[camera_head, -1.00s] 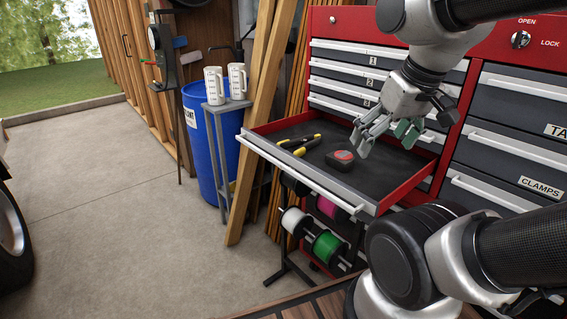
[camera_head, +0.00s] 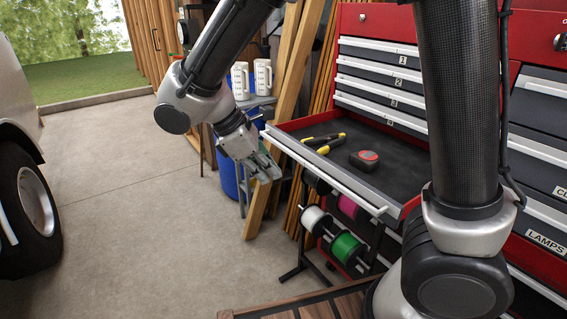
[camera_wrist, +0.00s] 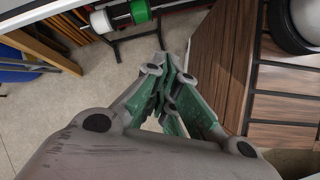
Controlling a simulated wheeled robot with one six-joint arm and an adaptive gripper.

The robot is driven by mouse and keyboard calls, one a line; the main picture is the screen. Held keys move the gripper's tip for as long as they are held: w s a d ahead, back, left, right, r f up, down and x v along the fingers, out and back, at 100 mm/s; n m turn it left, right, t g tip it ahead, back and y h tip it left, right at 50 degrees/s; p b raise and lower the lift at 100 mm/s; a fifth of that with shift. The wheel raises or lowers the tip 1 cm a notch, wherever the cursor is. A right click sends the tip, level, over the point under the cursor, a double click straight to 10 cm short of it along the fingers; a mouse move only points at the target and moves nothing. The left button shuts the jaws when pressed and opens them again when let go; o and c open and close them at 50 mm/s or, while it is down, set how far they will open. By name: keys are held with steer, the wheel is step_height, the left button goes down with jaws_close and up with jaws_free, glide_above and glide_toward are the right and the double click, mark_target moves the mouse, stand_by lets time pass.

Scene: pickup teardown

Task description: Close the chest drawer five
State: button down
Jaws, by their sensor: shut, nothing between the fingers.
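The open drawer (camera_head: 395,158) sticks out from the red tool chest (camera_head: 385,22), below the drawers labelled 1 to 4. Pliers with yellow and black handles (camera_head: 324,141) and a red and black tape measure (camera_head: 364,160) lie in it. Its white front handle (camera_head: 322,172) runs along the near edge. My gripper (camera_head: 268,172) is shut and empty, in front of the drawer's left front end and apart from the handle as far as I can tell. In the wrist view my gripper (camera_wrist: 165,58) points down toward the floor, fingers together.
A spool rack with white, magenta and green spools (camera_head: 345,247) stands below the drawer. A blue barrel (camera_head: 228,175), a small stand with two white jugs (camera_head: 262,76) and leaning planks (camera_head: 303,65) are behind. A vehicle wheel (camera_head: 37,208) is at left; the floor between is clear.

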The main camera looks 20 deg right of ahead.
steer(key=w+a+r+n+t+h, duration=0.2)
steer(key=w+a+r+n+h, duration=0.15)
steer(key=w+n, duration=0.25)
steer(key=x, duration=1.2)
steer(key=shift+w+d+y, duration=0.45)
steer(key=shift+d, duration=0.1)
steer(key=shift+r, duration=0.1)
steer(key=shift+d, duration=0.1)
